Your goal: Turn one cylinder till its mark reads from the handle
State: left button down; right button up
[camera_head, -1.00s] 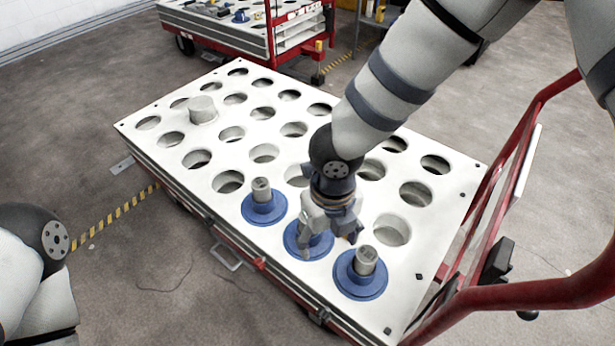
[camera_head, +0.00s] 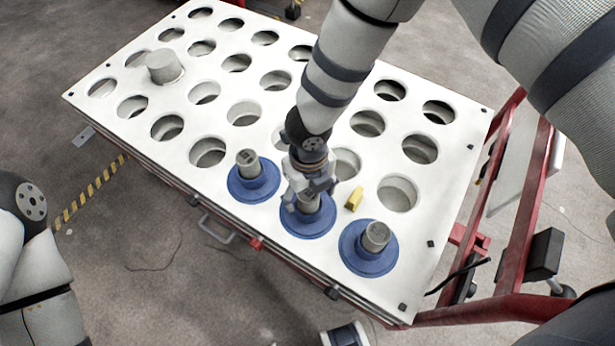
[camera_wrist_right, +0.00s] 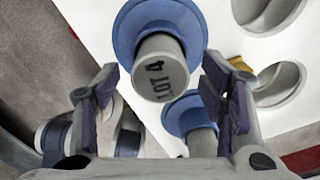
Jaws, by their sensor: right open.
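Three grey cylinders with blue flanged bases stand along the front edge of the white perforated cart top (camera_head: 285,255): the left one (camera_head: 248,163), the middle one (camera_head: 307,228) and the right one (camera_head: 376,236). My right gripper (camera_head: 308,192) is over the middle cylinder, its fingers open and pointing down. In the right wrist view a cylinder top (camera_wrist_right: 161,72) marked "LOT 4" shows between the spread fingers; its text is tilted, running steeply up the picture. Contact with the fingers cannot be told. The cart's red handle (camera_head: 520,308) is at the right. My left gripper is out of view.
A yellow block (camera_head: 354,199) lies on the cart top right of my gripper. A plain grey cylinder (camera_head: 164,67) stands at the back left among several empty holes. A small grey side handle (camera_head: 215,229) juts from the cart's front.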

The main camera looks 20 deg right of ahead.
jog(key=shift+f, duration=0.4)
jog(key=shift+w, duration=0.1)
grip_shut()
jog(key=shift+r, duration=0.2)
jog(key=shift+r+m+p, duration=0.1)
jog(key=shift+m+p, duration=0.3)
jog(key=shift+m, duration=1.1)
